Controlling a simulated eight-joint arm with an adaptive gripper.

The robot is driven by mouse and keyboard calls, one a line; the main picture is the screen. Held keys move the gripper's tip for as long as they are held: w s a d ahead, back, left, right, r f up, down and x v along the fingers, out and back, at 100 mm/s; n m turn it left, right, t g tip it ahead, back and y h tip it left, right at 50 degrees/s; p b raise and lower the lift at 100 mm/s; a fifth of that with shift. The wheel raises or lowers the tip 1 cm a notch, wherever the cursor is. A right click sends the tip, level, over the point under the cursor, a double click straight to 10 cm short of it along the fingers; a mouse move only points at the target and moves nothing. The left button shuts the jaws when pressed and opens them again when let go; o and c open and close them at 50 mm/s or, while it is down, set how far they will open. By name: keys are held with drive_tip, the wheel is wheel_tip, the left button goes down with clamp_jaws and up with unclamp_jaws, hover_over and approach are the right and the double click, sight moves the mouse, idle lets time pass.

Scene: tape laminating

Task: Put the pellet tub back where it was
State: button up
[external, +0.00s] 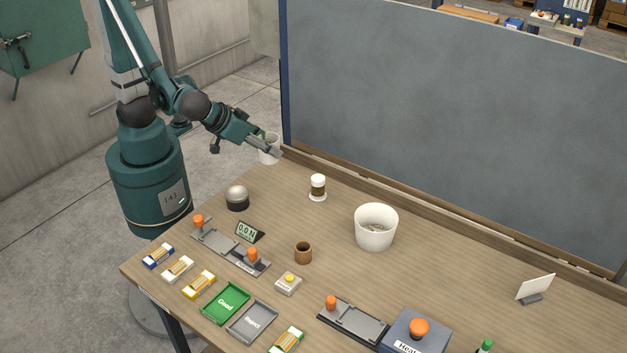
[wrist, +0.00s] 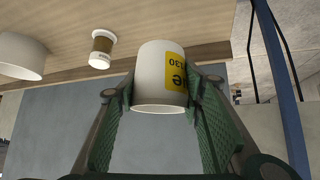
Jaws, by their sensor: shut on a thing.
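A white tub with a yellow label, which I take as the pellet tub (wrist: 155,75), is between the fingers of my gripper (wrist: 160,98). The fingers are shut on its sides. Its inside is not visible in the wrist view. In the external view, the tub (external: 268,154) and my gripper (external: 270,141) are at the table's far left corner, by the end of the back rail. The tub looks about upright. I cannot tell whether it touches the table.
A small jar with a white lid (external: 318,186) stands to the right of the tub, and a large white bucket (external: 375,232) farther right. A dark dome-topped object (external: 237,197) is nearer the front. A tall grey panel (external: 450,110) stands behind the table. Bare wood lies between them.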

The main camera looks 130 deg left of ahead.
sight(270, 161)
drive_tip(key=shift+f+b, duration=0.95)
drive_tip(key=shift+f, duration=1.95)
drive_tip(key=shift+f, duration=0.1)
drive_tip(key=shift+f+b, duration=0.7)
drive_tip(key=shift+f, duration=1.3)
drive_tip(key=shift+f, duration=0.1)
drive_tip(key=o, duration=0.9)
drive_tip(key=shift+d+r, duration=0.1)
drive_tip(key=shift+r, duration=0.15)
drive_tip(key=shift+p+v, duration=1.6)
drive_tip(key=shift+v, duration=4.3)
